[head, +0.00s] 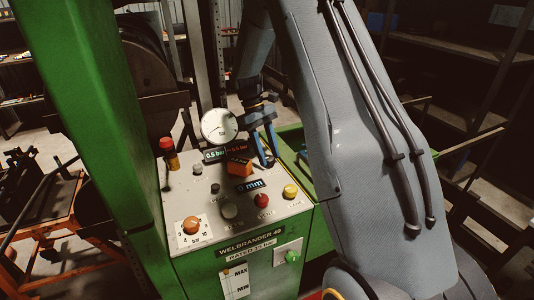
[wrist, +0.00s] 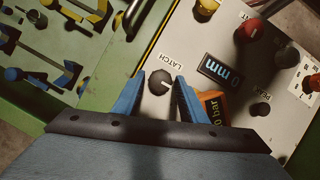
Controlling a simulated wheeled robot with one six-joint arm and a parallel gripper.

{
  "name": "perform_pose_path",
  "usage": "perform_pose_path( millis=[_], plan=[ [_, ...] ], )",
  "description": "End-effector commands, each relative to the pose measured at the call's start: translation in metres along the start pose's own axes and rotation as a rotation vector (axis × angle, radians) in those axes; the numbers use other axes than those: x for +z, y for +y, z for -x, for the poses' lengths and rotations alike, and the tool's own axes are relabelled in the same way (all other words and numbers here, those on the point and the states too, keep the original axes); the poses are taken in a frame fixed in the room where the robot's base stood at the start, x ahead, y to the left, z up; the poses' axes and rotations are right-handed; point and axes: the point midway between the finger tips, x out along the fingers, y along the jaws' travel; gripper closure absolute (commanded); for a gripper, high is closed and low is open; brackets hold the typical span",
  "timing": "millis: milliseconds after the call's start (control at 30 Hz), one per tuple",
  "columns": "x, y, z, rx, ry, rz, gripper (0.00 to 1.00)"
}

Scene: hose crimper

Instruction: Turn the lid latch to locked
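The latch knob (wrist: 160,84) is a small round dark grey knob on the pale control panel (wrist: 195,45), beside the printed word LATCH (wrist: 173,60). A pale mark shows on its face, but I cannot tell which position it marks. My gripper (wrist: 161,77) is open, with one blue finger on each side of the knob in the wrist view. I cannot tell whether the fingers touch it or how far above the panel they are. In the head view my gripper (head: 268,161) points down at the panel's right edge, and the knob is hidden there.
An orange block (head: 239,167) and the 0 mm display (head: 249,186) are close to the gripper. A green tray with tools (wrist: 60,50) lies beside the panel.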

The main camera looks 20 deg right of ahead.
Motion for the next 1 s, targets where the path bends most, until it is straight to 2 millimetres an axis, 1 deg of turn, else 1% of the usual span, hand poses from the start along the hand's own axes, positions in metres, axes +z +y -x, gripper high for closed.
perform_pose_path(
  millis=[367,467,700,800,900,1000],
  plan=[
    [-0.001,-0.001,0.002,0.001,0.001,0.002,0.53],
    [-0.002,0.0,0.012,0.002,0.003,0.002,0.53],
    [-0.002,0.0,0.05,0.002,0.003,0.001,0.53],
    [-0.002,0.0,0.063,0.001,0.003,0.001,0.53],
    [-0.001,0.0,0.073,0.001,0.002,0.001,0.53],
    [-0.001,0.0,0.077,0.0,0.001,0.001,0.53]
  ],
)
